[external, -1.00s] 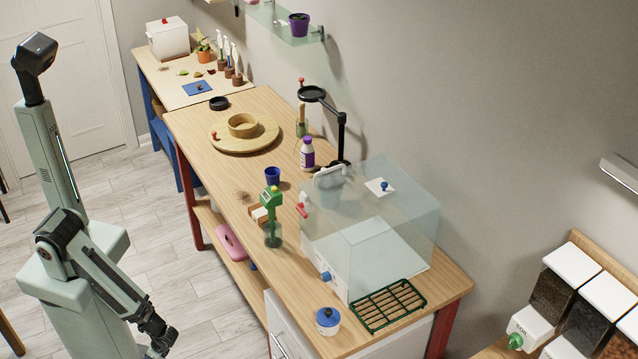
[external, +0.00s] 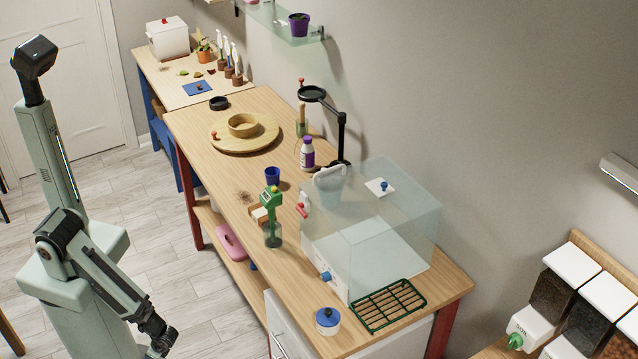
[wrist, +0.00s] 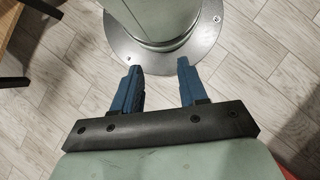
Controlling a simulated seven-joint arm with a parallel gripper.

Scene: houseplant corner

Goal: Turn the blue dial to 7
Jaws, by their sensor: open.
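A blue dial (external: 326,277) sits on the white front panel of the clear glass case (external: 370,235), low at its near left corner. The number it points to is too small to read. My gripper (external: 162,344) hangs at the lower left of the external view, beside my base and well away from the case and the bench. In the wrist view my gripper (wrist: 158,78) is open, with two blue fingers apart and nothing between them. The dial is not in the wrist view.
A white jar with a blue top (external: 327,319) and a green rack (external: 388,304) stand near the case. A green spray bottle (external: 271,218) and a blue cup (external: 272,176) stand left of it. Open floor (external: 215,310) lies between my arm and the bench.

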